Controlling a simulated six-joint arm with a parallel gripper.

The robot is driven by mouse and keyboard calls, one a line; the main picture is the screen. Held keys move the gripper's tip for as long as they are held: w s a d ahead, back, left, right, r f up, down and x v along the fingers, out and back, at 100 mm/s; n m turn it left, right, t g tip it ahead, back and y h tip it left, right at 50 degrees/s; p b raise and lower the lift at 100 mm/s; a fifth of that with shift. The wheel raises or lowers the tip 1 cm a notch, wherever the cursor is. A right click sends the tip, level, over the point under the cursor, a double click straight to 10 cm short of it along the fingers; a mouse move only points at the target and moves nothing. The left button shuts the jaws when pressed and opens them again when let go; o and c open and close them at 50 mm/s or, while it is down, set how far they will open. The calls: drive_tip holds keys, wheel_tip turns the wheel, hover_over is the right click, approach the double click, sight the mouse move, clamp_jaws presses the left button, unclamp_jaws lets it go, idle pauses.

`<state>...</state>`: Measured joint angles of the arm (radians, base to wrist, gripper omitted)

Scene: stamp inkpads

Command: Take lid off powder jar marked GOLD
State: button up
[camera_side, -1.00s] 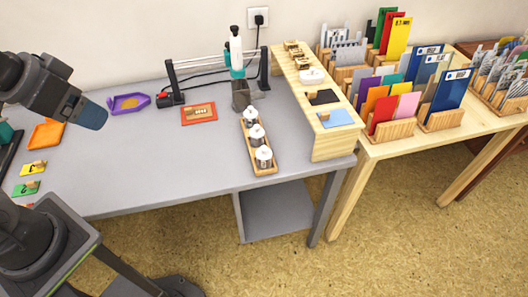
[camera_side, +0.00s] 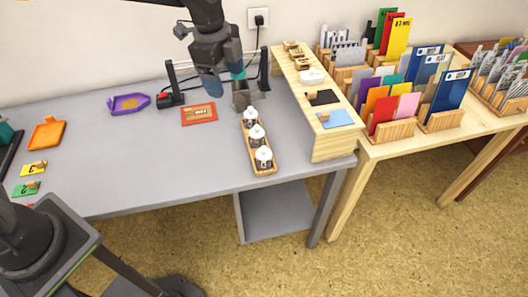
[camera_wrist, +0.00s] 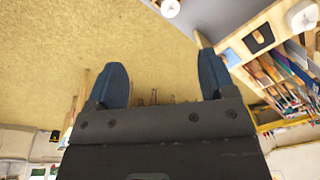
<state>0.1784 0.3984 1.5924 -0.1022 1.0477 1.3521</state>
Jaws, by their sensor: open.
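Three small white jars with knobbed lids stand in a row in a wooden tray (camera_side: 252,158): a far jar (camera_side: 250,118), a middle jar (camera_side: 257,135) and a near jar (camera_side: 264,158). All three have lids on. Their labels are too small to read, so I cannot tell which is GOLD. My gripper (camera_side: 213,88) is in the air to the left of and behind the far jar, above the red mat. In the wrist view my gripper (camera_wrist: 160,68) is open, with nothing between its blue fingers. A white jar lid (camera_wrist: 170,8) shows at the top edge there.
A wooden shelf (camera_side: 331,146) with pads stands right of the jars. A grey container (camera_side: 241,101) and a press frame (camera_side: 172,80) stand behind. A red mat (camera_side: 198,123) and purple tray (camera_side: 116,107) lie left. The grey table's (camera_side: 130,165) front middle is clear.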

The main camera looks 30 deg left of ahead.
drive_tip(key=w+d+f+m+g, duration=0.2)
drive_tip(key=w+d+f+m, duration=0.3)
drive_tip(key=f, duration=0.5)
hover_over(264, 148)
drive_tip(key=a, duration=0.2)
drive_tip(key=shift+m, duration=0.3)
drive_tip(key=f, duration=0.7)
drive_tip(key=shift+w+d+f, duration=0.25)
drive_tip(key=shift+s+d+f, duration=0.1)
drive_tip(key=shift+d+f, duration=0.15)
drive_tip(key=shift+f, duration=0.7)
drive_tip(key=shift+s+d+f, duration=0.1)
drive_tip(key=shift+d+f, duration=0.1)
drive_tip(key=shift+f, duration=0.75)
drive_tip(key=shift+d+f, duration=0.25)
drive_tip(key=shift+f, duration=0.7)
drive_tip(key=c, duration=1)
drive_tip(key=shift+c, duration=0.2)
